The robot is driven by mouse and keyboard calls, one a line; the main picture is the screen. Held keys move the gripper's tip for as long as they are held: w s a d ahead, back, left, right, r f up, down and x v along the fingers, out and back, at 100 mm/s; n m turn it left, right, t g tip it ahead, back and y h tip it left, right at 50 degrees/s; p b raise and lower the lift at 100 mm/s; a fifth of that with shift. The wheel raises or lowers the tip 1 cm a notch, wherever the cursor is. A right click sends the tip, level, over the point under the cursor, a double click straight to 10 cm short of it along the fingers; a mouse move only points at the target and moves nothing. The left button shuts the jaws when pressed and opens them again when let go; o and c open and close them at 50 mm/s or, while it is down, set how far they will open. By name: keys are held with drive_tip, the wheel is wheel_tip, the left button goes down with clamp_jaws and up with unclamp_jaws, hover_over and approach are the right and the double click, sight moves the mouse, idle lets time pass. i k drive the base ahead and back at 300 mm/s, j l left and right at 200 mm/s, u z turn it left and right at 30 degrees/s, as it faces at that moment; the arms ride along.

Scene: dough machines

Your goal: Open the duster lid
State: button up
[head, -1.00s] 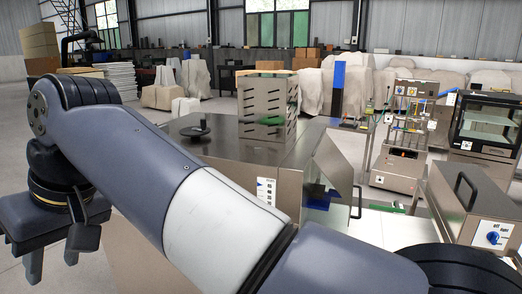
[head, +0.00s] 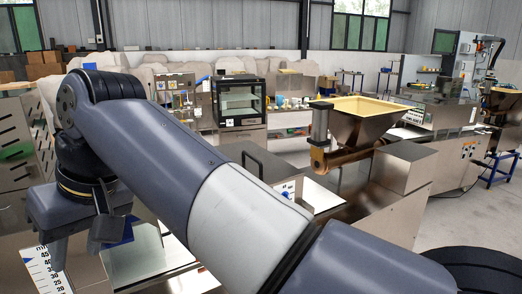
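A steel box lid (head: 285,167) with a black bar handle (head: 252,166) shows in the middle of the head view, just beyond my arm. A white dial label (head: 287,190) is on the box below it. This may be the duster, but no readable name confirms it. The lid looks shut, and my arm hides its near left part. My gripper (head: 75,258) hangs fingers-down at the far left, well apart from the lid. Its two fingers are spread, with nothing seen between them.
A hopper with a yellow rim (head: 362,106) stands right of the box, beside a steel block (head: 404,167). A slotted steel housing (head: 22,150) is at the left edge. A glass-front cabinet (head: 239,102) stands behind. Open floor (head: 470,218) shows at the right.

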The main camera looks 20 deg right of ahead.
sight(268, 167)
drive_tip(key=i+l+z, duration=0.35)
drive_tip(key=i+z, duration=0.2)
drive_tip(key=z, duration=0.15)
drive_tip(key=i+l+z, duration=0.1)
drive_tip(key=i+z, duration=0.25)
drive_tip(key=i, duration=0.4)
